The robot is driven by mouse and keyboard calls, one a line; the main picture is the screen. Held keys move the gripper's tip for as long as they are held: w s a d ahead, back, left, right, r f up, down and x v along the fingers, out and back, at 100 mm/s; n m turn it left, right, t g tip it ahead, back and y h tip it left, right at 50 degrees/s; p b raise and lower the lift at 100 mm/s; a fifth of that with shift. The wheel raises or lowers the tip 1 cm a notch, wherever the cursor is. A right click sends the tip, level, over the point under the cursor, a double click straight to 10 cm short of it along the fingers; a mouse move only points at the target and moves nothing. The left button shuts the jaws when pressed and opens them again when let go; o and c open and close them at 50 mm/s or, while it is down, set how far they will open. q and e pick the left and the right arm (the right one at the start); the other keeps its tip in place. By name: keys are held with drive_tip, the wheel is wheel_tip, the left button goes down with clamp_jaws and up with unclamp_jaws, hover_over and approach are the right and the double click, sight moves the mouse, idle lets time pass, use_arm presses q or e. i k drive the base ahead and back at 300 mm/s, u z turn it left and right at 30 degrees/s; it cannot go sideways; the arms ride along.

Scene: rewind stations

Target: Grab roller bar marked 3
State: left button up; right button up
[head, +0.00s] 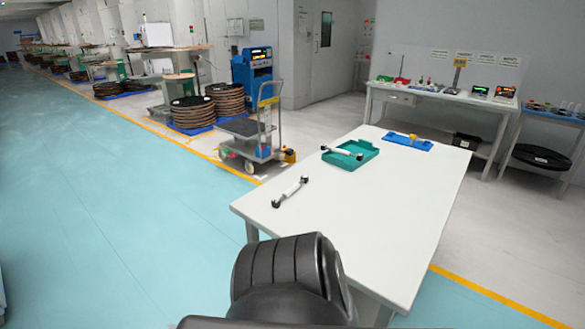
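A white roller bar with black ends (290,192) lies bare on the near left part of the white table (370,215), slanting up to the right. A second white roller bar with black ends (342,152) lies across the left part of the green tray (369,148). Any number marks on the bars are too small to read, so I cannot tell which is marked 3. Neither of my grippers shows. A black ribbed part of my own body covers the table's near left edge.
A blue tray (406,140) with a yellow piece (413,138) sits at the table's far end. The table's right and near parts are clear. A hand cart (247,128) stands beyond its left side. A workbench (446,97) with devices stands behind. Open floor lies left.

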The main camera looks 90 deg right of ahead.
sight(275, 203)
drive_tip(key=z, duration=0.3)
drive_tip(key=i, duration=0.85)
drive_tip(key=z, duration=3.05)
